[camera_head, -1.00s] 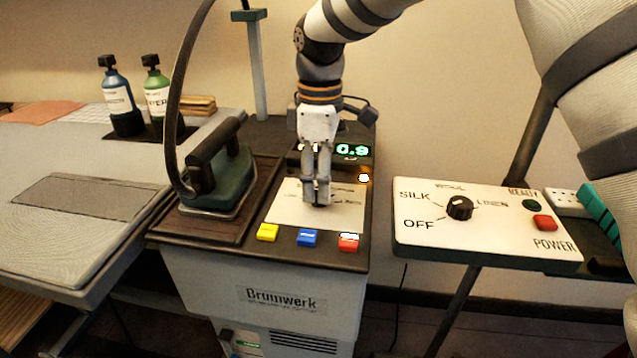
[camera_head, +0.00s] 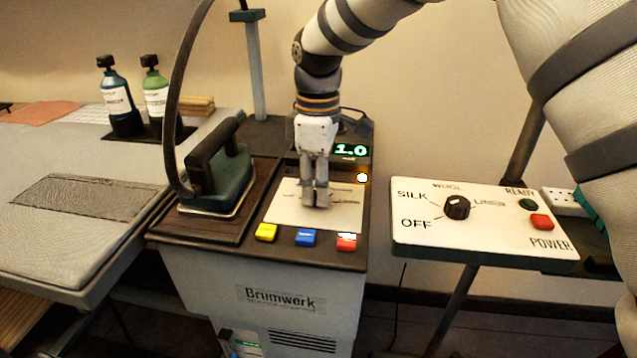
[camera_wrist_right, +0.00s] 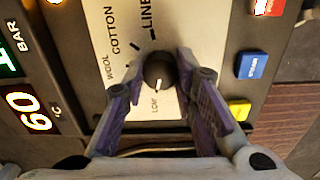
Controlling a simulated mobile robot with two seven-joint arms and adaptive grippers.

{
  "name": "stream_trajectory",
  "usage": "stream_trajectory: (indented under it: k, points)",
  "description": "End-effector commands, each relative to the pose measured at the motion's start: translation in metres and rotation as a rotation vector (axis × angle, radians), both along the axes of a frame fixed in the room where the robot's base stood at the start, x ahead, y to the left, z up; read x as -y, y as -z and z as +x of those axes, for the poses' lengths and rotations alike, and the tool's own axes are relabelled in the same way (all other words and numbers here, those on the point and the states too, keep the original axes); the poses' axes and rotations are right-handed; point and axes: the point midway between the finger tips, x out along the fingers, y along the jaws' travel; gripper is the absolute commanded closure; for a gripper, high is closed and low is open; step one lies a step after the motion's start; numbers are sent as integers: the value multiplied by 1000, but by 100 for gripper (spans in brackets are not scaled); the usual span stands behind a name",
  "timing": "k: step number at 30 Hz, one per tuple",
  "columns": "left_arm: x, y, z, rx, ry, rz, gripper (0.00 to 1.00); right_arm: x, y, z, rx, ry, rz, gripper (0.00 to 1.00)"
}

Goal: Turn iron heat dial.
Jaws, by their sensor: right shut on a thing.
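The heat dial (camera_wrist_right: 158,72) is a small black round knob with a white pointer mark, on a pale panel (camera_wrist_right: 185,22) lettered LOW, WOOL, COTTON and LINE. My right gripper (camera_head: 317,203) points down over that panel on the Brumwerk station. In the right wrist view my right gripper (camera_wrist_right: 163,80) is shut on the dial, with a finger on either side. My left gripper does not show.
A second panel (camera_head: 412,240) with a black knob (camera_head: 457,206), labelled OFF and SILK, stands at the right. Yellow (camera_head: 266,232), blue (camera_head: 306,237) and red (camera_head: 346,242) buttons line the station's front edge. A display (camera_head: 351,151) reads 1.0. Bottles stand at the back left.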

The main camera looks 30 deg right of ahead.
Motion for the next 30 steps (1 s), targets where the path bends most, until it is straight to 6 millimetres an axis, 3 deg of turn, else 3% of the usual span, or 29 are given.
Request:
stream_trajectory:
  k: [18, 30]
  points:
    - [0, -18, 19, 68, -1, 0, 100, -1, -1, 0, 1, 448, 1, 100]
    - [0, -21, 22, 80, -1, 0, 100, -1, 0, 0, -1, 619, 2, 100]
